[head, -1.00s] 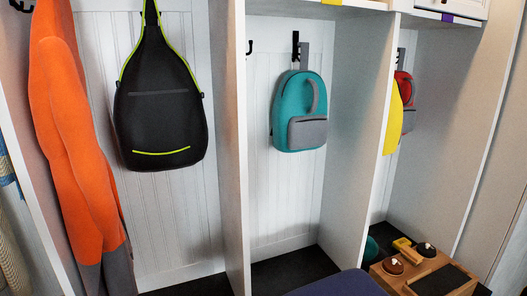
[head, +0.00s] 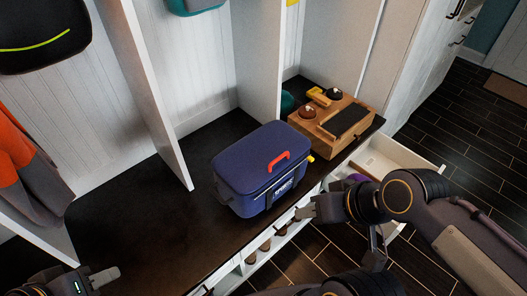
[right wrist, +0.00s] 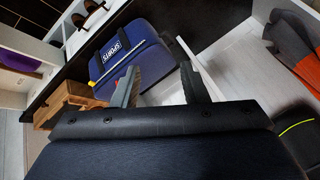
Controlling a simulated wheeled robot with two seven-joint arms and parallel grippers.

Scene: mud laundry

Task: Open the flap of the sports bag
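The navy blue sports bag (head: 237,170) stands upright on the dark bench, with a red handle (head: 278,161) on top, a yellow bit at its right end and a SPORTS label on its front. Its top flap (head: 255,150) looks closed. The bag also shows in the right wrist view (right wrist: 135,50), beyond my fingers. My right gripper (head: 306,209) is in front of the bag's front face, seemingly apart from it; the wrist view shows its fingers (right wrist: 160,86) spread with nothing between them. My left gripper (head: 112,277) is at the bottom left, away from the bag; its opening is unclear.
A wooden box (head: 312,128) with small items on top stands right of the bag. An open white drawer (head: 405,150) sticks out below the bench at right. A white divider (head: 150,100) rises behind the bag. The bench left of the bag is clear.

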